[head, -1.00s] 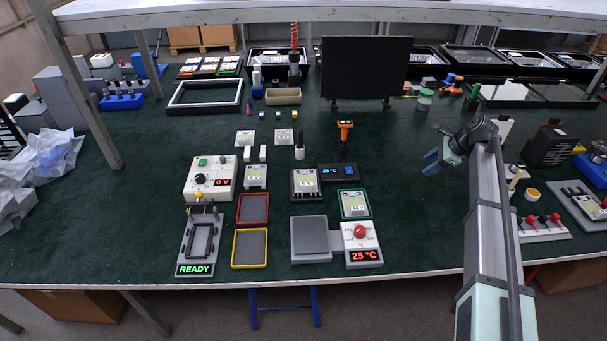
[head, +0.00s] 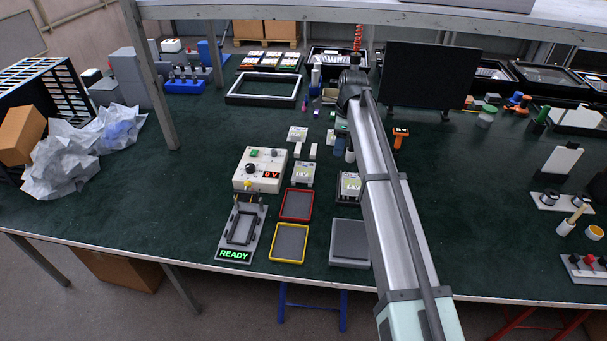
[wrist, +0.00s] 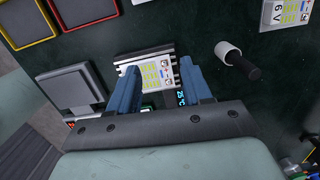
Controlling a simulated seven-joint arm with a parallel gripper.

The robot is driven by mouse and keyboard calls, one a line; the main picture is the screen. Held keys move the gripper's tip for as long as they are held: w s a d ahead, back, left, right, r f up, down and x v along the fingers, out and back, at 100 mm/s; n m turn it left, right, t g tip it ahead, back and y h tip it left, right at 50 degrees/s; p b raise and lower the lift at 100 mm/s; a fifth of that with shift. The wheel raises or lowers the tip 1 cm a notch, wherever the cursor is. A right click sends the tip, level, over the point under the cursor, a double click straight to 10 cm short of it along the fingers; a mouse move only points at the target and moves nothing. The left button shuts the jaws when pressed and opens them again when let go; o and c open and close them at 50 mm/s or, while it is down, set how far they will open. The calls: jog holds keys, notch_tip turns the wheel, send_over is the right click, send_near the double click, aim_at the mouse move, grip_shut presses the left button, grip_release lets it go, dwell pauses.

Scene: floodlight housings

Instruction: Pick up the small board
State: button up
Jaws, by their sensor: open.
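Several white boards with yellow-green printed labels are in view; the pictures do not settle which one is the small board. One lies in a black finned holder (wrist: 172,50); this board (wrist: 157,77) shows in the wrist view below my gripper (wrist: 160,65). My gripper is open, its two blue fingers on either side of that board, with nothing held. Whether they touch it is unclear. Another board, marked 6 V (wrist: 288,12), lies at the wrist view's top right. In the head view, boards lie behind the red tray (head: 303,173) and farther back (head: 298,133). My arm hides my fingers there.
A grey platform (head: 350,240), red tray (head: 296,206), yellow tray (head: 288,243) and READY fixture (head: 240,230) are nearby. A black display with blue digits (wrist: 181,97) is partly behind a finger. The left foreground table is clear.

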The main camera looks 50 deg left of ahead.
jog(key=s+a+r, duration=0.2)
jog(key=s+a, duration=0.4)
jog(key=s, duration=0.3)
jog(key=h, duration=0.1)
send_over(302, 174)
jog(key=shift+n+t, duration=0.3)
jog(key=shift+t, duration=0.1)
jog(key=f, duration=0.8)
jog(key=shift+s+d, duration=0.15)
jog(key=shift+s, duration=0.1)
jog(key=shift+w+f, duration=0.2)
jog(key=shift+f, duration=2.6)
grip_shut()
